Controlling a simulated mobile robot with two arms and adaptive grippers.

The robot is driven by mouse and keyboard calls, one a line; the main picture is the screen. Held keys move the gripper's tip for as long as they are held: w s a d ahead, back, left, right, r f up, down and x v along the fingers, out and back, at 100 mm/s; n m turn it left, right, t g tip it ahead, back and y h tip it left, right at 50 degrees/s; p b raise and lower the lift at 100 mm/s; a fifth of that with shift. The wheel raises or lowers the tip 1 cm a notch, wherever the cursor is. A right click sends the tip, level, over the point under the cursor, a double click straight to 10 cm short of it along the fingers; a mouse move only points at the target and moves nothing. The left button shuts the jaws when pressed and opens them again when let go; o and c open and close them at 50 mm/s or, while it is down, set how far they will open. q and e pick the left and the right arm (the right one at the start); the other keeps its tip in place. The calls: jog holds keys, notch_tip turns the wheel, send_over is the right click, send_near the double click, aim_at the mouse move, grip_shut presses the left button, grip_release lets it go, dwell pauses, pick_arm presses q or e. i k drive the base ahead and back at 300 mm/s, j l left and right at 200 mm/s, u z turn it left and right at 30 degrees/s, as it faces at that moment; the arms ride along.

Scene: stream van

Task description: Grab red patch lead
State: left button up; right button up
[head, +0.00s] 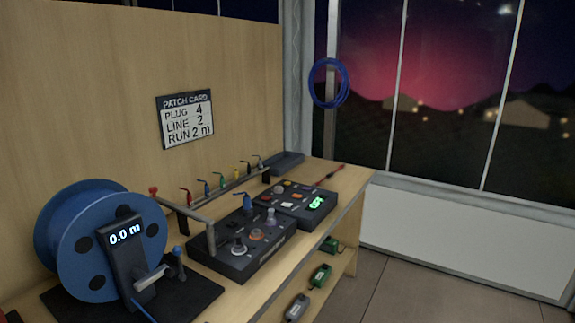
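A rack (228,184) on the wooden bench holds a row of several small coloured leads, standing along the back near the wall panel. The nearest lead (188,198) looks reddish, but it is too small to be sure. A thin red item (327,174) lies at the far right end of the bench; I cannot tell whether it is a lead or a tool. Neither of my grippers is in view.
A blue cable reel (95,240) with a "0.0 m" display stands at the near left. Two dark control boxes (252,262) (300,208) sit on the bench in front of the rack. A blue cable coil (328,83) hangs by the window. The floor (410,285) at right is clear.

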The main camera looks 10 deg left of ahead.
aim_at(328, 175)
jog(key=i+l, duration=0.2)
jog(key=i, duration=0.25)
jog(key=i+l, duration=0.2)
jog(key=i, duration=0.25)
jog(key=i+l+u, duration=0.1)
jog(key=i, duration=0.35)
jog(key=i+l, duration=0.3)
jog(key=i, duration=0.15)
jog(key=i+l+u, duration=0.1)
jog(key=u, duration=0.5)
